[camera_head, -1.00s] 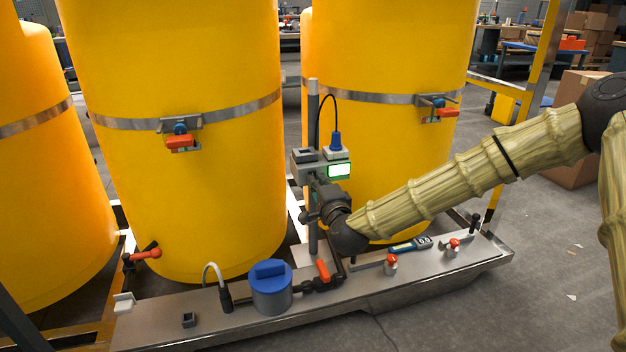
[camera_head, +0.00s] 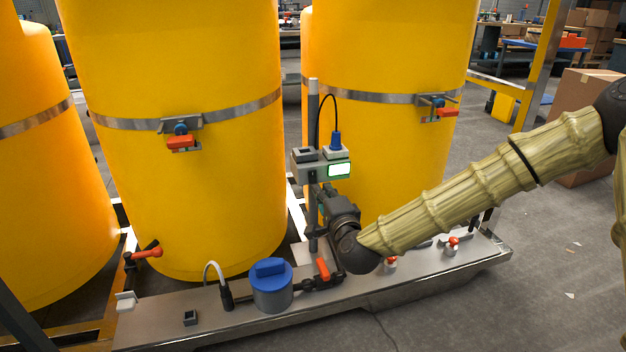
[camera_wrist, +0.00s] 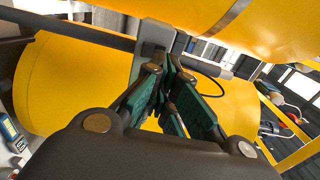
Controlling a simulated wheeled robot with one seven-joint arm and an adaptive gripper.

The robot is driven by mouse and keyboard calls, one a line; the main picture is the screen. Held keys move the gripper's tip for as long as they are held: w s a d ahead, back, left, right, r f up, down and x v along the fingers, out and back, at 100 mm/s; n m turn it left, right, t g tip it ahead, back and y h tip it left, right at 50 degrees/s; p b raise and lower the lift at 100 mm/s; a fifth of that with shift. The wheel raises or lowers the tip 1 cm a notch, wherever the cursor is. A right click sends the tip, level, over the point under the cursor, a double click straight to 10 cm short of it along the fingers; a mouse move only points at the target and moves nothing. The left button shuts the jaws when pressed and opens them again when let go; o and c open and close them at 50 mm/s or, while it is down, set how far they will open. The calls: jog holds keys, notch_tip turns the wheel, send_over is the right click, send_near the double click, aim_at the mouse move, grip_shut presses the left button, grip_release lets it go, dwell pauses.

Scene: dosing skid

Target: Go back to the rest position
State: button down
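My gripper (camera_head: 322,208) is low beside the grey upright post (camera_head: 313,215), under the grey box with the lit green-white display (camera_head: 339,170). The post and my wrist partly hide its fingers in the head view. In the wrist view, the dark green fingers (camera_wrist: 168,78) draw close together at their tips and look shut, with nothing seen held. A grey bracket-like part (camera_wrist: 153,42) shows just beyond the tips. I cannot tell whether the fingers touch it. My arm reaches in from the right.
Large yellow tanks (camera_head: 180,230) stand behind the steel skid tray (camera_head: 200,325). On the tray are a blue-lidded pot (camera_head: 271,290), an orange-handled valve (camera_head: 322,269) and red-topped fittings (camera_head: 452,243). Open floor (camera_head: 540,270) lies to the right, with cardboard boxes (camera_head: 585,95) beyond.

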jog(key=shift+f, duration=0.1)
jog(key=s+d+f+n+g+p, duration=0.1)
jog(key=s+d+f+n+g, duration=0.15)
jog(key=s+f, duration=0.6)
jog(key=s+d+f+n+g+h+p, duration=0.1)
jog(key=s+f+n+g, duration=0.3)
jog(key=f, duration=0.7)
jog(key=s+d+f+n+g+p, duration=0.1)
jog(key=s+f+g+p, duration=0.15)
jog(key=s+f, duration=0.6)
jog(key=s+d+f+n+g+h+p, duration=0.1)
jog(key=s+d+f+n+g+h, duration=0.15)
jog(key=s+d, duration=0.5)
jog(key=s+d+f+n+g+h+p, duration=0.1)
jog(key=s+d+f+n+g, duration=0.2)
jog(key=s, duration=0.8)
jog(key=s+d+f+n+g+h+p, duration=0.1)
jog(key=s+d+f+g, duration=0.2)
jog(key=s+d, duration=0.55)
notch_tip(320, 180, up, 37)
jog(key=a+p, duration=0.1)
jog(key=p, duration=3.6)
jog(key=shift+s+a, duration=0.25)
jog(key=shift+a, duration=0.15)
